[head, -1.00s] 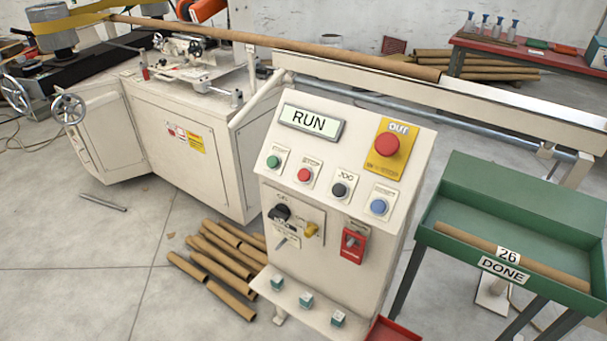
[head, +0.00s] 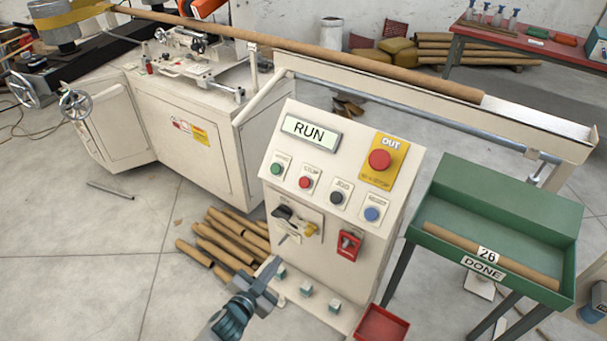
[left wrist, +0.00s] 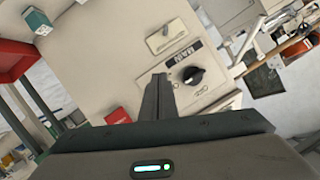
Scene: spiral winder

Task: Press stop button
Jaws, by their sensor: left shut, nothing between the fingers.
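The red stop button (head: 305,182) sits on the sloped face of the white control panel (head: 320,260), between a green button (head: 277,169) and a black button (head: 337,198). The display (head: 310,132) above reads RUN. My left gripper (head: 274,266) is shut and empty, low in front of the panel, below the stop button and apart from it. In the left wrist view its closed fingers (left wrist: 158,82) point toward the panel beside a black rotary knob (left wrist: 192,75). I cannot make out the stop button in that view. My right gripper is out of view.
A large red knob (head: 380,160) on a yellow plate and a blue button (head: 372,214) share the panel. A red switch (head: 348,243) and a ledge with small teal-topped parts lie lower. A green tray (head: 510,203) marked DONE stands right. Cardboard tubes (head: 215,245) lie on the floor.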

